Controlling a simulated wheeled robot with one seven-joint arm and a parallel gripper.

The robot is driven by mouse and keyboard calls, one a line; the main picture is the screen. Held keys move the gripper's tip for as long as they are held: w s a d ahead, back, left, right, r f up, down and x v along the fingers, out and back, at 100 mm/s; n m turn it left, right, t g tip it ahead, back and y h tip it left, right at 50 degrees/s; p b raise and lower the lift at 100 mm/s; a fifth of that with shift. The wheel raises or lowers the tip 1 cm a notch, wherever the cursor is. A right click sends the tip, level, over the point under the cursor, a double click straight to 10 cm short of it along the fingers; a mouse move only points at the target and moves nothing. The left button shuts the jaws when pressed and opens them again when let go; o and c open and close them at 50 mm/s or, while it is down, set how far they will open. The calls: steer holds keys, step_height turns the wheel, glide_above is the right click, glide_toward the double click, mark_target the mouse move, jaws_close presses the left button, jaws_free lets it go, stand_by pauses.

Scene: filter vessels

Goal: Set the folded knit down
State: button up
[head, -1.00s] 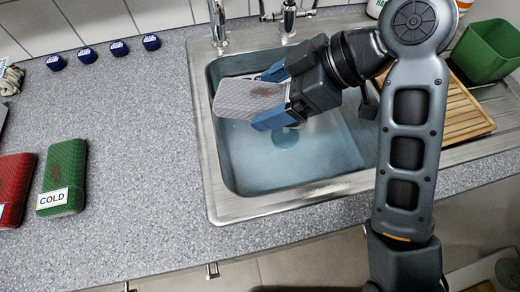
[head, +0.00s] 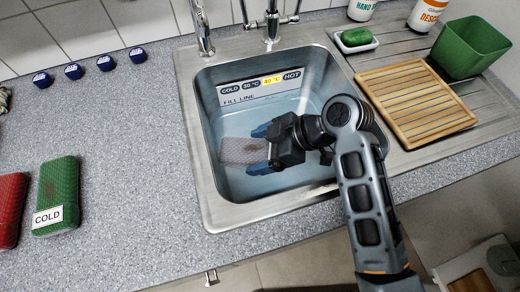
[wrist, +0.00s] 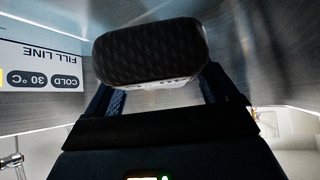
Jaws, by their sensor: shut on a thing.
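In the wrist view the knit (wrist: 150,52) looks dark and is held level between the fingers. Bluish water (head: 290,182) lies in the basin. I cannot tell whether the knit touches the water or the basin floor. A label on the back wall (head: 262,85) reads COLD, 30 °C, 40 °C, HOT, with 40 °C in yellow, above FILL LINE.
A green pad marked COLD (head: 57,195) and a red one (head: 10,208) lie on the left counter. Several blue caps (head: 105,63) stand behind. A wooden rack (head: 415,103), green tub (head: 468,47) and soap dish (head: 356,41) are at right. Taps stand behind the basin.

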steer(key=shift+f, duration=0.75)
steer(key=o, duration=0.9)
steer(key=shift+o, duration=0.2)
steer(key=v, duration=1.2)
steer(key=shift+b, duration=0.45)
